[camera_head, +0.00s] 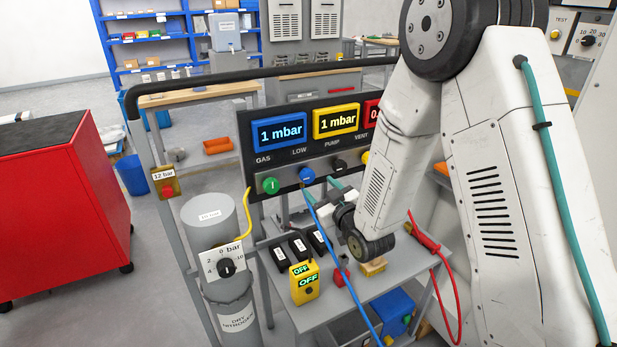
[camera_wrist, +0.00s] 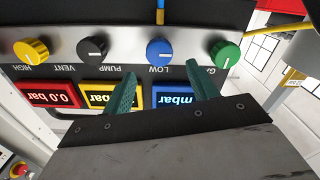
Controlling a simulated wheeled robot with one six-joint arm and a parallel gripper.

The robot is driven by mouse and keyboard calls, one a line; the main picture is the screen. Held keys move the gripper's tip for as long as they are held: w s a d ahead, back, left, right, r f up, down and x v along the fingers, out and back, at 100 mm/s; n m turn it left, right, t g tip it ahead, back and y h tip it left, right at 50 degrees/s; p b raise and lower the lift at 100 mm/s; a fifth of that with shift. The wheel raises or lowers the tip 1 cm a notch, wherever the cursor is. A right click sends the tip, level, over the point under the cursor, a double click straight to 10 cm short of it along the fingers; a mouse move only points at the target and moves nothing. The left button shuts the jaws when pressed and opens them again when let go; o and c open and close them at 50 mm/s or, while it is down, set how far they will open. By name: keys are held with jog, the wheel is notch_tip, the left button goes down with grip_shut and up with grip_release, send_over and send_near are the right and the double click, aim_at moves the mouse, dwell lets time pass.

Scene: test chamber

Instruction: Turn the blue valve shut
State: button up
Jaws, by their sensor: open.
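The blue valve (camera_head: 307,175) is a small round knob on the dark front panel, under the LOW label, between the green knob and the black knob. In the wrist view, which shows the panel upside down, the blue valve (camera_wrist: 160,52) lies between and just beyond my two teal fingertips. My gripper (camera_wrist: 161,72) is open, with no contact with the valve visible. In the head view my gripper (camera_head: 319,190) is just below and right of the valve, partly hidden by my arm.
The green GAS knob (camera_wrist: 225,54) is close beside one finger; the black PUMP knob (camera_wrist: 93,49) is on the other side. A blue hose (camera_head: 335,255) hangs from the valve area past my gripper. The blue display (camera_head: 279,133) reads 1 mbar. A cart shelf (camera_head: 385,283) lies below.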

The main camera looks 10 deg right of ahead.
aim_at(309, 177)
jog(key=x, duration=0.7)
jog(key=shift+w, duration=0.25)
jog(key=c, duration=1)
